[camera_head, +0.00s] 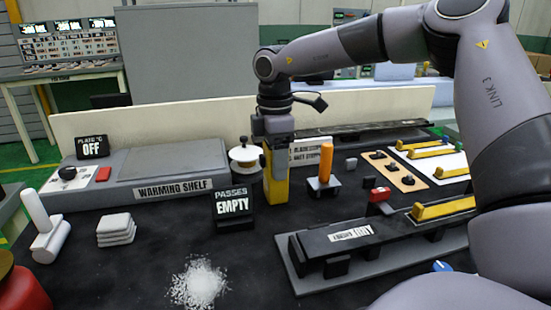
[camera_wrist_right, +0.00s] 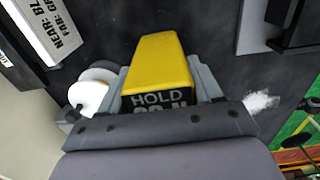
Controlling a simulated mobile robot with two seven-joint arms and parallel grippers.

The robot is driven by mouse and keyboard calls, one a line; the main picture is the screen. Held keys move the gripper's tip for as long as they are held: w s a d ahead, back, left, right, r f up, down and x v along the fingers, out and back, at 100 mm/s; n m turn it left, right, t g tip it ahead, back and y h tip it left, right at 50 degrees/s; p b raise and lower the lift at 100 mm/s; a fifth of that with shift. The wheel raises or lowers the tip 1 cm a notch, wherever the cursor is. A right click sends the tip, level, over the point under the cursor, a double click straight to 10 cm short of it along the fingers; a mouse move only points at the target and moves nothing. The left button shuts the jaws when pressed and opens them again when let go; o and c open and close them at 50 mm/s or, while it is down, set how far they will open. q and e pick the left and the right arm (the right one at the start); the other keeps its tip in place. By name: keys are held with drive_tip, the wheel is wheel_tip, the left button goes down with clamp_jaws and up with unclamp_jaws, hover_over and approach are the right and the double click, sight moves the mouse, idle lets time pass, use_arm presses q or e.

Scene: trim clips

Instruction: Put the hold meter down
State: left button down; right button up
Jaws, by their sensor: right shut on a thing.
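The hold meter (camera_head: 276,187) is a yellow upright block in the head view, right of the PASSES EMPTY display (camera_head: 233,207). My right gripper (camera_head: 278,150) comes down on its top from above and is shut on it. In the right wrist view, the yellow hold meter (camera_wrist_right: 160,65) sits between the grey fingers of my right gripper (camera_wrist_right: 163,85), its dark HOLD face partly covered by the wrist. Whether its base touches the dark table is unclear. My left gripper is not in view.
A white-lidded round pot (camera_head: 245,158) stands close left of the meter, and an orange-handled tool (camera_head: 326,162) right. The warming shelf (camera_head: 165,168) is at left. A clamp fixture (camera_head: 370,240) lies front right. White granules (camera_head: 198,283) lie in front; dark table around them is clear.

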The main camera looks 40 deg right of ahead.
drive_tip(key=o, duration=0.9)
drive_tip(key=shift+o, duration=0.2)
wheel_tip(320, 180, up, 12)
drive_tip(key=shift+r+p, duration=0.1)
drive_tip(key=shift+p, duration=0.6)
